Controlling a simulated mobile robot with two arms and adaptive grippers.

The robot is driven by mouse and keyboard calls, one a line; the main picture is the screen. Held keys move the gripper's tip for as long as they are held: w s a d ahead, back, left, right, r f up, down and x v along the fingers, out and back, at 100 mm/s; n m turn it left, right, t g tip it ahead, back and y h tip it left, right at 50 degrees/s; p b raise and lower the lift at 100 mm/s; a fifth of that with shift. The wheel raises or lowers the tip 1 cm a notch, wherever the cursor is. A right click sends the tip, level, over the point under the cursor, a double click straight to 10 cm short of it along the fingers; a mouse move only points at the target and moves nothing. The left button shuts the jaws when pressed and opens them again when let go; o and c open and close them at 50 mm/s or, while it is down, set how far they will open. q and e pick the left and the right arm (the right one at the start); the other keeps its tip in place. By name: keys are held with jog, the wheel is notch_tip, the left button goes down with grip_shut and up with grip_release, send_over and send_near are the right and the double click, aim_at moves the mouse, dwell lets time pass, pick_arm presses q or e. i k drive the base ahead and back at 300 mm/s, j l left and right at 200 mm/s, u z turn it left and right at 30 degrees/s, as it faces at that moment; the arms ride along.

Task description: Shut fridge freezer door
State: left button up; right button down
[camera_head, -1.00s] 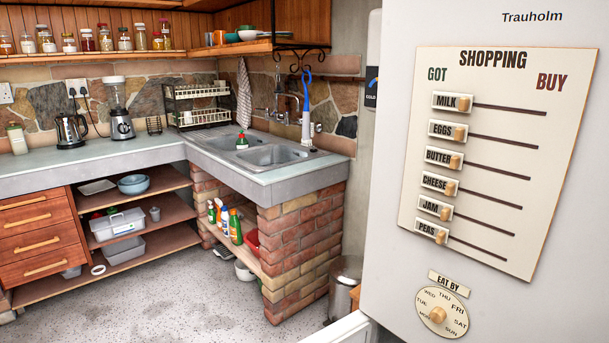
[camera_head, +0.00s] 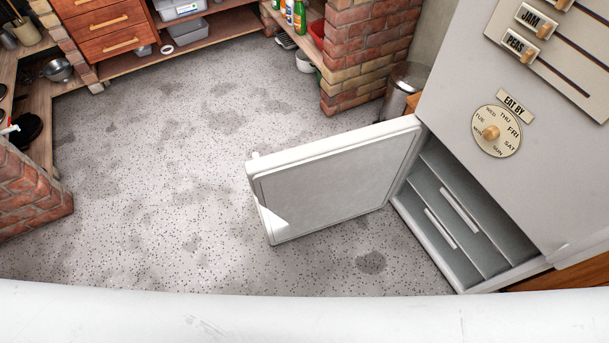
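The white freezer door (camera_head: 330,185) stands wide open at the bottom of the fridge freezer (camera_head: 455,90). It is hinged at the right, beside the cabinet, and swings out to the left over the floor. Its inner panel faces me. The open freezer compartment (camera_head: 465,220) shows grey drawer fronts with pale handles. The upper fridge door is shut and carries a shopping board (camera_head: 560,50) and an "eat by" dial (camera_head: 496,131). Neither of my grippers is in view.
Speckled grey floor (camera_head: 180,180) is clear left of the freezer door. A brick plinth (camera_head: 365,50) and a metal bin (camera_head: 405,85) stand behind the door. Wooden drawers (camera_head: 105,25) are at the back left, and a brick-based counter (camera_head: 30,195) is at the left.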

aim_at(306, 188)
jog(key=j+u, duration=0.4)
jog(key=i+j+u, duration=0.2)
jog(key=j+u, duration=0.15)
jog(key=i+j+u, duration=0.15)
jog(key=j+u, duration=0.25)
jog(key=i+j, duration=0.25)
jog(key=i, duration=0.2)
jog(key=i+j, duration=0.25)
jog(key=i, duration=0.25)
jog(key=i+z, duration=0.25)
jog(key=z, duration=0.2)
jog(key=i+z, duration=0.25)
jog(key=z, duration=0.2)
jog(key=i+j+z, duration=0.1)
jog(key=z, duration=0.35)
jog(key=i+j+z, duration=0.25)
jog(key=z, duration=0.2)
jog(key=i+z, duration=0.2)
jog(key=z, duration=0.3)
jog(key=i+j+z, duration=0.1)
jog(key=z, duration=0.35)
jog(key=i+j+z, duration=0.2)
jog(key=z, duration=0.3)
jog(key=i+j+z, duration=0.2)
jog(key=z, duration=0.25)
jog(key=i+j+z, duration=0.1)
jog(key=j+z, duration=0.25)
jog(key=z, duration=0.15)
